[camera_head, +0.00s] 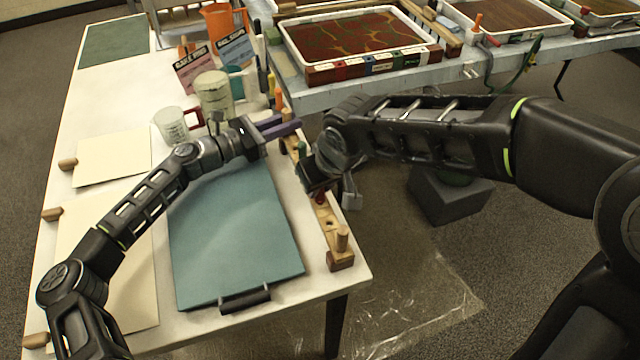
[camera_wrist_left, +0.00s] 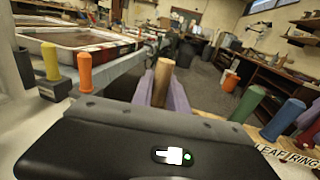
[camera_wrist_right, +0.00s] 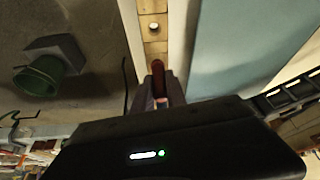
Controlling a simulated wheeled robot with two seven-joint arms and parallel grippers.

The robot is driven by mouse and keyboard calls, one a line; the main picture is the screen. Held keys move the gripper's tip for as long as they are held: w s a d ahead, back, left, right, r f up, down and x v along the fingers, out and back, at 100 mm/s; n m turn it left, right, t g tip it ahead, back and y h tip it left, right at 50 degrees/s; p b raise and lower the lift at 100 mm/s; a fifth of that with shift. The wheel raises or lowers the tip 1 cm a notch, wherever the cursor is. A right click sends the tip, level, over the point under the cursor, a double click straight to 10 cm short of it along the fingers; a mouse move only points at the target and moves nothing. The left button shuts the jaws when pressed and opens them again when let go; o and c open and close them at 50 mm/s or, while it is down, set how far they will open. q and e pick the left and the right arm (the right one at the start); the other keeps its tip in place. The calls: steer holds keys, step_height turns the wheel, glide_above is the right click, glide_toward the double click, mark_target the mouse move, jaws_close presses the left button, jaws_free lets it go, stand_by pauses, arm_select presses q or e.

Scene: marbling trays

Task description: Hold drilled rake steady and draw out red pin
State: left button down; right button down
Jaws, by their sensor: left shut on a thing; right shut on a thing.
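The drilled rake (camera_head: 328,222) is a wooden strip lying along the table's right edge, with a wooden peg upright at its near end. My left gripper (camera_head: 288,128), with purple fingers, is shut at the rake's far end. In the left wrist view a wooden peg (camera_wrist_left: 162,80) stands between its fingers. My right gripper (camera_head: 318,186) is low over the middle of the rake and its arm hides part of the strip. In the right wrist view its fingers are shut on the red pin (camera_wrist_right: 158,76). The pin's lower end and its hole cannot be made out.
A teal board (camera_head: 235,240) with a black handle lies left of the rake. Cups and cards stand behind my left gripper. A marbling tray (camera_head: 300,72) is on the back table. A dark grey block (camera_head: 450,195) stands on the floor at right.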

steer(key=shift+r, duration=0.1)
steer(key=shift+r, duration=2.95)
arm_select(q)
steer(key=c, duration=1.2)
jaws_free()
steer(key=shift+a, duration=0.1)
steer(key=v, duration=1.2)
